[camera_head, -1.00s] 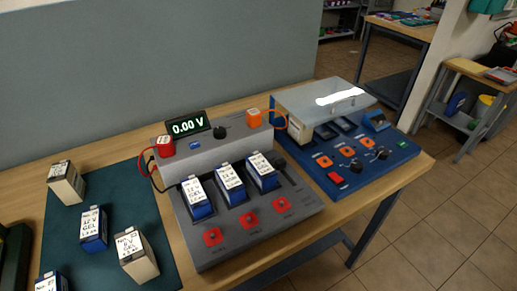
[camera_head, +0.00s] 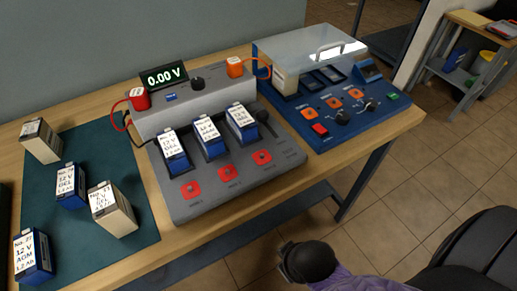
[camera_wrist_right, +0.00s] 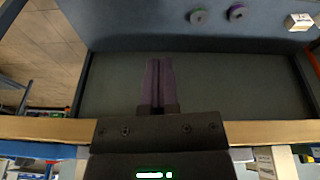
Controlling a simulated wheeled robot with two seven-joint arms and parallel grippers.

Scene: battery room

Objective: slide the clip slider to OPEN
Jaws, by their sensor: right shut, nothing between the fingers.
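The grey test station (camera_head: 240,182) stands on the wooden bench in the head view. A black knob (camera_head: 263,116), which looks like the clip slider, sits at the upper end of a slot on its right side. Its markings are too small to read. Three blue batteries stand in the station, the rightmost one (camera_head: 242,124) beside the knob. My right gripper (camera_wrist_right: 158,62) shows in the wrist view with its purple fingers shut and empty, apart from the knob. My left gripper is not in view.
A blue device (camera_head: 340,115) with a clear lid stands right of the station. Several batteries stand on a dark green mat (camera_head: 130,185) at left. A 0.00 V display (camera_head: 163,76) and red and orange plugs are at the station's back.

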